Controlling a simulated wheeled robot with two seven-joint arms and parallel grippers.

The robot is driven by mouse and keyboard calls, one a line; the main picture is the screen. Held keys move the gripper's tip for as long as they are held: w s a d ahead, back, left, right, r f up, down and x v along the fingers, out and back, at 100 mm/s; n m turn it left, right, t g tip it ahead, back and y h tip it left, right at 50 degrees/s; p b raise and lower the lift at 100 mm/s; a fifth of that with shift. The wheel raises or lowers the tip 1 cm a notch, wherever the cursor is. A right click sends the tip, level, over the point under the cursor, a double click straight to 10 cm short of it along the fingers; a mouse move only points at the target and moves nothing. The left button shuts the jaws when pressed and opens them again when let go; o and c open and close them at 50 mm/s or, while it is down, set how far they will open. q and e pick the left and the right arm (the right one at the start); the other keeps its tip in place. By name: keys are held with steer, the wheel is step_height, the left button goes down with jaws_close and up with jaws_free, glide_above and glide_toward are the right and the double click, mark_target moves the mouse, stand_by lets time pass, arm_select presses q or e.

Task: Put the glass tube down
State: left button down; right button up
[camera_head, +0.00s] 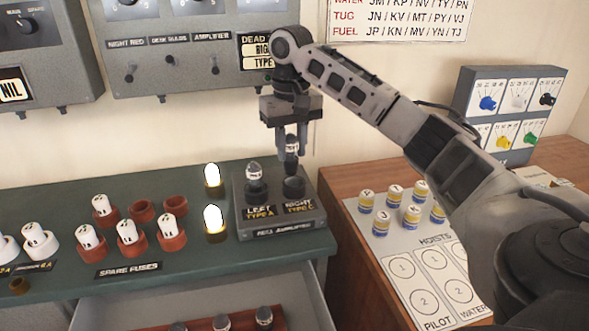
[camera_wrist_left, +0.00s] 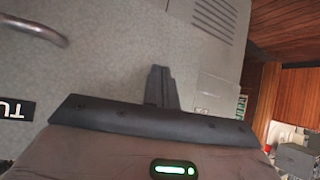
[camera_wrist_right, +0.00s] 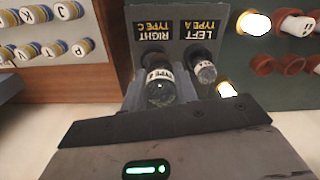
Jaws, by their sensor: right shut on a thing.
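My right gripper (camera_head: 291,152) points down and is shut on a glass tube (camera_head: 292,146) with a dark base and a pale label band. The tube is upright, directly over the right socket (camera_head: 294,186) of the grey amplifier box (camera_head: 284,225), marked RIGHT TYPE C. I cannot tell whether its base is seated in the socket. The held tube (camera_wrist_right: 160,88) also shows in the right wrist view. A second glass tube (camera_head: 254,174) stands in the left socket, marked LEFT TYPE A. My left gripper (camera_wrist_left: 161,87) is shut and empty, facing a grey panel.
Two lit bulbs (camera_head: 214,217) stand left of the box. Red fuse holders (camera_head: 132,250) with white fuses are further left. An open drawer (camera_head: 290,285) holding several tubes lies below. Labelled pegs (camera_head: 411,215) stand on the wooden desk at right.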

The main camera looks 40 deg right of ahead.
mark_target(295, 167)
steer(key=shift+w+d+f, duration=0.35)
steer(key=shift+d+f, duration=0.1)
steer(key=shift+f, duration=0.15)
steer(key=shift+w+d+f, duration=0.3)
steer(key=shift+d+f, duration=0.15)
steer(key=shift+f, duration=0.1)
steer(key=f, duration=0.2)
steer(key=f+p, duration=0.1)
steer(key=shift+w+d+f, duration=0.1)
steer(key=shift+w+d, duration=0.1)
steer(key=shift+d, duration=0.1)
steer(key=shift+f, duration=0.4)
steer(key=shift+f, duration=0.3)
steer(key=o, duration=1)
steer(key=shift+c, duration=0.2)
step_height(295, 167, up, 13)
steer(key=shift+f, duration=0.15)
